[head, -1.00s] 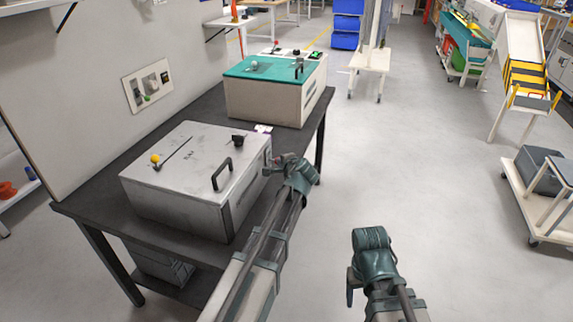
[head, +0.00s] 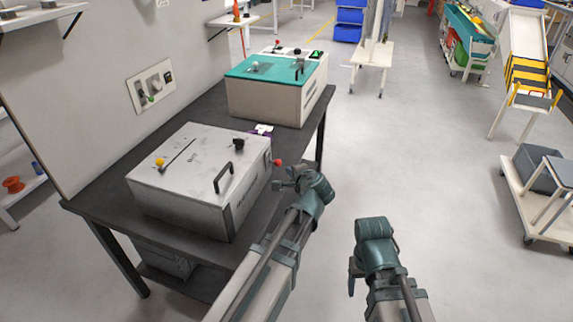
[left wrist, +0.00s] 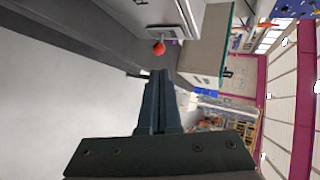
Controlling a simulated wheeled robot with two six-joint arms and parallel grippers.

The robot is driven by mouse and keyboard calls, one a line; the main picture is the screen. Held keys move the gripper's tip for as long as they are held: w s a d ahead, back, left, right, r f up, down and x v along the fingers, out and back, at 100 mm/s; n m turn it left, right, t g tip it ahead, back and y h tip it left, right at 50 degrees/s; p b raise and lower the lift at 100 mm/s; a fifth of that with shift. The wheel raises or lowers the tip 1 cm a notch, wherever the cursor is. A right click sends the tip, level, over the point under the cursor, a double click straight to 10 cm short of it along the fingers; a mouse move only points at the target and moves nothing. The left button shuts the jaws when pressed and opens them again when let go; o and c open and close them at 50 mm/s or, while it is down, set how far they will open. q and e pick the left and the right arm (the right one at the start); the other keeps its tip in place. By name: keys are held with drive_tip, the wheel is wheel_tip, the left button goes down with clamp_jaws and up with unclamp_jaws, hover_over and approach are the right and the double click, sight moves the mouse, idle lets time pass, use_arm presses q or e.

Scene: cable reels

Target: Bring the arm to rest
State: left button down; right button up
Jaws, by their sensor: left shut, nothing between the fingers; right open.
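My left gripper (head: 284,180) is beside the right side of the grey metal box, close to a red knob (head: 278,162) on that side. In the left wrist view its fingers (left wrist: 158,100) are together with nothing between them. The red knob also shows in the left wrist view (left wrist: 159,48), beyond the fingertips and apart from them. My right gripper (head: 354,276) hangs low over the open floor; its fingers are mostly hidden, and it holds nothing that I can see.
The grey box (head: 190,190) with a black handle and yellow knob stands on a dark table (head: 95,203). A teal-topped box (head: 265,100) stands behind it. A wall panel (head: 150,87) is at the left. A cart (head: 525,205) stands at the right; the floor between is clear.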

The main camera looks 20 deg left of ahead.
use_arm(q)
drive_tip(key=shift+s+d+r, duration=0.2)
drive_tip(key=shift+s+d, duration=0.15)
drive_tip(key=shift+s, duration=0.1)
drive_tip(key=s+d+f+n+g+h, duration=0.2)
drive_tip(key=s+d, duration=0.3)
drive_tip(key=s, duration=0.3)
drive_tip(key=s+d+f+n+g+h+p, duration=0.1)
drive_tip(key=s+d+f+g, duration=0.3)
drive_tip(key=s, duration=0.4)
drive_tip(key=s+d+f+n+g+h, duration=0.3)
drive_tip(key=s+d+f+n+g, duration=0.1)
drive_tip(key=s, duration=0.4)
drive_tip(key=shift+s+d+f+p, duration=0.2)
drive_tip(key=shift+d+p, duration=0.1)
drive_tip(key=shift+d, duration=0.55)
